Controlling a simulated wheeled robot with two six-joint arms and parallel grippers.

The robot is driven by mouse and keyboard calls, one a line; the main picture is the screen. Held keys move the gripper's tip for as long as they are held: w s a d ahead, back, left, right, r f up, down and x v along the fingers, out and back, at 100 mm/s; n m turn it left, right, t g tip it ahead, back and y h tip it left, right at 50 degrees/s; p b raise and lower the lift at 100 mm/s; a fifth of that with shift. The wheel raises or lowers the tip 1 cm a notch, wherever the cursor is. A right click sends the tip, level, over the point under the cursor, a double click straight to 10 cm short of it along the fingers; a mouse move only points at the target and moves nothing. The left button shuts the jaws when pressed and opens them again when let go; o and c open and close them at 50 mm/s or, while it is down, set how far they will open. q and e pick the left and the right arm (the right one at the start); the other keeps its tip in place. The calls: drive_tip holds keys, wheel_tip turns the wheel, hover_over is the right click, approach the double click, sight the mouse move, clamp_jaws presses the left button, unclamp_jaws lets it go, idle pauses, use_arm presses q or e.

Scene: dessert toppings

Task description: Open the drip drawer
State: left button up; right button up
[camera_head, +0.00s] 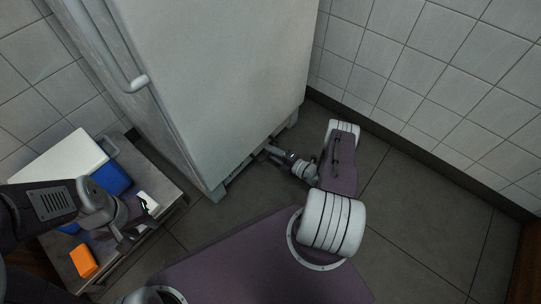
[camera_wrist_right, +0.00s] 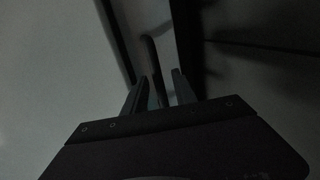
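A tall white fridge-like cabinet (camera_head: 215,80) stands in the middle of the head view. Low on its front, near the floor, is a dark slotted strip (camera_head: 238,168); I cannot make out a separate drip drawer there. My right gripper (camera_head: 272,150) is down at this bottom edge. In the dim right wrist view, its two fingers (camera_wrist_right: 159,90) are apart, one on each side of a thin dark curved bar (camera_wrist_right: 150,52), which looks like a handle. Contact with the bar is not clear. My left gripper (camera_head: 135,228) is over the small table at the left and looks open and empty.
The small grey table (camera_head: 165,185) holds a white box (camera_head: 60,160), a blue thing (camera_head: 112,178), an orange block (camera_head: 83,261) and a small white item (camera_head: 148,202). A tiled wall (camera_head: 430,70) rises at the right. The floor (camera_head: 400,210) at the right is clear.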

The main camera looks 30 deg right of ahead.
drive_tip(key=shift+w+a, duration=0.15)
drive_tip(key=shift+w, duration=0.2)
drive_tip(key=shift+c, duration=0.3)
clamp_jaws()
idle(1.0)
